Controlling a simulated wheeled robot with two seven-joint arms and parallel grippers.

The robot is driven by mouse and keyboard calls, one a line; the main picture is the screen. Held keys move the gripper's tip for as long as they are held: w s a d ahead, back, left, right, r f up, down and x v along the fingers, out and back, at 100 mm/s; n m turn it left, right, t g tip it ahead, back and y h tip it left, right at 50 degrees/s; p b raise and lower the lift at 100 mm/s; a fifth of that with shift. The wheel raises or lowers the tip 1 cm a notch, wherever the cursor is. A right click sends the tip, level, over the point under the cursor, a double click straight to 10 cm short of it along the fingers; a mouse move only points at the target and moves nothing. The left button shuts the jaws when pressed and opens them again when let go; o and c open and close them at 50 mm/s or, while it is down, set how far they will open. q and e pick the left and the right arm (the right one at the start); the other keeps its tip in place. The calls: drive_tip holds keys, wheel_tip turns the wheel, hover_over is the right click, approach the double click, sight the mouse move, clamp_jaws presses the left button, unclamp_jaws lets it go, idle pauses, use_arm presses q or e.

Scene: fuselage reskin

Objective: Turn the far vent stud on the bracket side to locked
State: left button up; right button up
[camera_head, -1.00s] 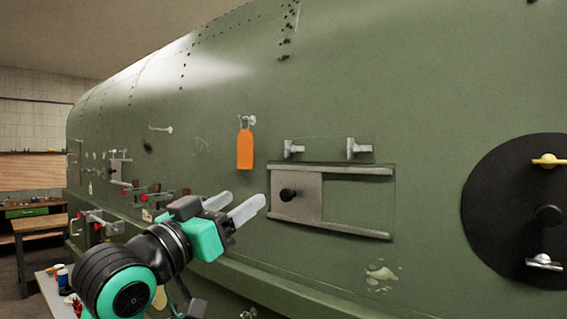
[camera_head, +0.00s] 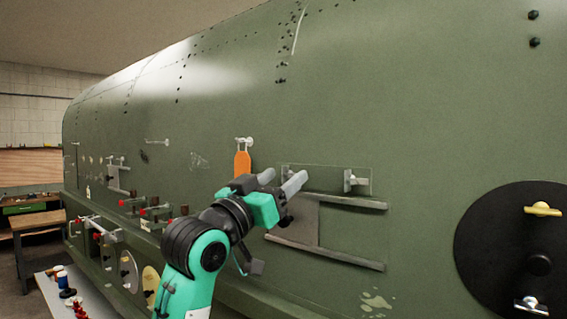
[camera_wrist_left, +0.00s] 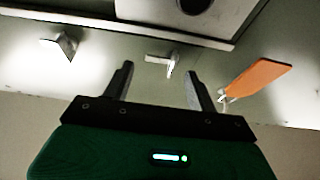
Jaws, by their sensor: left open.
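Two pale metal studs sit on a thin rectangular plate on the green fuselage wall, above the sliding panel. The right stud (camera_head: 354,181) shows clear in the head view and at the left of the left wrist view (camera_wrist_left: 62,45). The left, farther stud (camera_wrist_left: 165,62) is mostly hidden behind my fingers in the head view. My left gripper (camera_head: 282,179) is open and empty, its fingertips close to this stud. In the left wrist view, the stud appears between the two fingertips (camera_wrist_left: 159,70); contact cannot be told. My right gripper is out of view.
An orange tag (camera_head: 242,164) hangs from a pin just left of my left gripper. The sliding panel (camera_head: 297,220) with its rails (camera_head: 345,260) lies below. A black disc (camera_head: 497,240) with yellow and white handles is at right. Several red-ended fittings (camera_head: 144,212) are at left.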

use_arm(q)
drive_tip(key=shift+w+d+r, duration=0.2)
drive_tip(key=shift+w+d, duration=0.15)
drive_tip(key=shift+w, duration=0.15)
